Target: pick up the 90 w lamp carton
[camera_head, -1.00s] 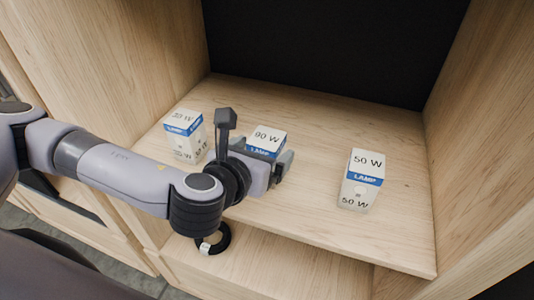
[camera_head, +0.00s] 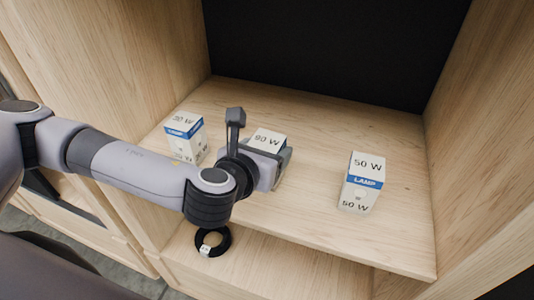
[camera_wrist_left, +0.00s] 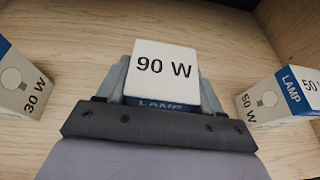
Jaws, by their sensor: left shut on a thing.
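The 90 W lamp carton (camera_head: 267,139) is white with a blue band and stands on the wooden shelf, partly hidden behind my left gripper. In the left wrist view its white top (camera_wrist_left: 164,70) with "90 W" faces the camera, and the blue LAMP band shows just below. My left gripper (camera_head: 280,160) is shut on the 90 W carton, with a finger on each side of it. In the left wrist view the gripper (camera_wrist_left: 163,92) shows grey fingers along both sides. I cannot tell whether the carton touches the shelf. My right gripper is not in view.
A 30 W carton (camera_head: 185,136) stands to the left, close to my left arm; it also shows in the left wrist view (camera_wrist_left: 17,85). A 50 W carton (camera_head: 362,182) stands to the right. Wooden side walls and a dark back panel enclose the shelf (camera_head: 310,120). A black ring (camera_head: 213,242) shows lower down.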

